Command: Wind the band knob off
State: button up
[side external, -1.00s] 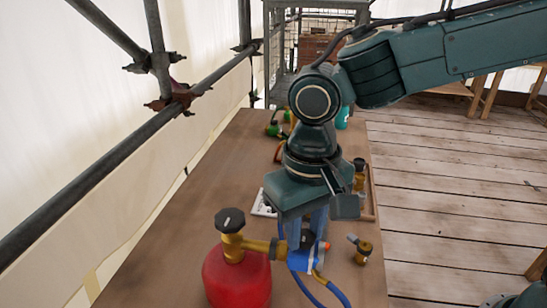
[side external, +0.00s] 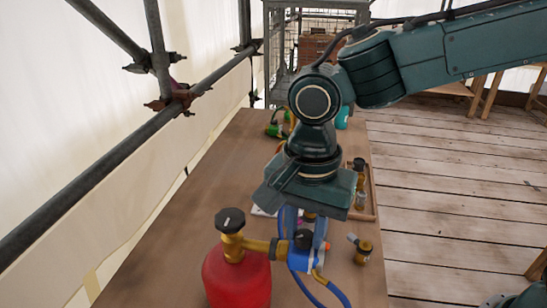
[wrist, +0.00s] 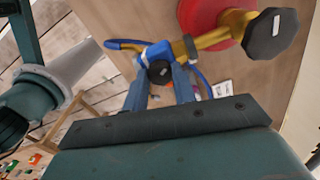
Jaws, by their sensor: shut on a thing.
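The band knob, a small dark knob (side external: 303,238), sits on top of a blue fitting (side external: 302,262) at the end of a brass pipe. My gripper (side external: 305,242) points down over it, with its two blue fingers on either side, shut on the knob. In the wrist view, the dark knob (wrist: 160,72) shows between the fingertips (wrist: 162,82), with the blue fitting (wrist: 156,53) around it. The fingers partly hide the knob's sides. I cannot tell how far it has risen from the fitting.
A red cylinder (side external: 238,282) with a brass valve and large black knob (side external: 230,220) stands close on the left. A blue hose (side external: 338,296) runs from the fitting. A loose brass fitting (side external: 363,252) stands on the right. A tray (side external: 371,198) with brass parts lies behind.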

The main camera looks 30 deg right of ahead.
aim_at(305, 235)
jog(key=m, duration=1.3)
jog(key=shift+m, duration=0.3)
dwell(0.3)
jog(key=o, duration=1)
jog(key=shift+r, duration=0.1)
notch_tip(305, 235, up, 14)
dwell(0.4)
